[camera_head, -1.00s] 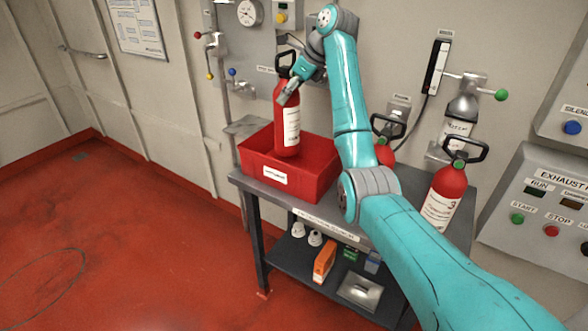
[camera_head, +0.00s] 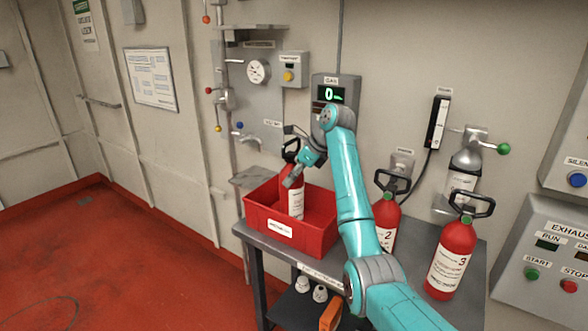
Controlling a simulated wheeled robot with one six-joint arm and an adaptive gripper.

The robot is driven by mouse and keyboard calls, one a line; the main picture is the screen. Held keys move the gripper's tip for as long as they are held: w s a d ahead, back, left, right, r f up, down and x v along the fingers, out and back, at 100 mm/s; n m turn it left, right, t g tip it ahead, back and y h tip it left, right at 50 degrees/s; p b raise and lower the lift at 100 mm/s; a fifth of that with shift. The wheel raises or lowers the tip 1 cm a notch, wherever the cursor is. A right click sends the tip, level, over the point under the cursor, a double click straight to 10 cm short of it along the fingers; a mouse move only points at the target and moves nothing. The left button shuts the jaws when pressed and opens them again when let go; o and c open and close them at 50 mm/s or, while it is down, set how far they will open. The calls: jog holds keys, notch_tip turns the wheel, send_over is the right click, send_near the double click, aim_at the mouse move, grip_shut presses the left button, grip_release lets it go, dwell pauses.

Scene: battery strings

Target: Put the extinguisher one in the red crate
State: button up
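A red extinguisher (camera_head: 295,199) with a white label and black handle stands upright inside the red crate (camera_head: 262,217), its lower part hidden by the crate's front wall. Its number cannot be read. My gripper (camera_head: 290,183) is at the extinguisher's upper body, just below the handle, with a finger across its front. The far finger is hidden, so its grip is not fully visible. Extinguisher 2 (camera_head: 385,222) and extinguisher 3 (camera_head: 452,258) stand upright on the grey bench (camera_head: 290,252) to the right of the crate.
My arm crosses in front of the bench between the crate and extinguisher 2. Valves and a gauge (camera_head: 257,71) are on the wall behind. A wall-side cylinder (camera_head: 463,181) stands behind extinguisher 3. The crate has free room right of the extinguisher.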

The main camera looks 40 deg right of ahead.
jog(key=shift+f, duration=0.6)
jog(key=o, duration=1.7)
jog(key=shift+f, duration=0.2)
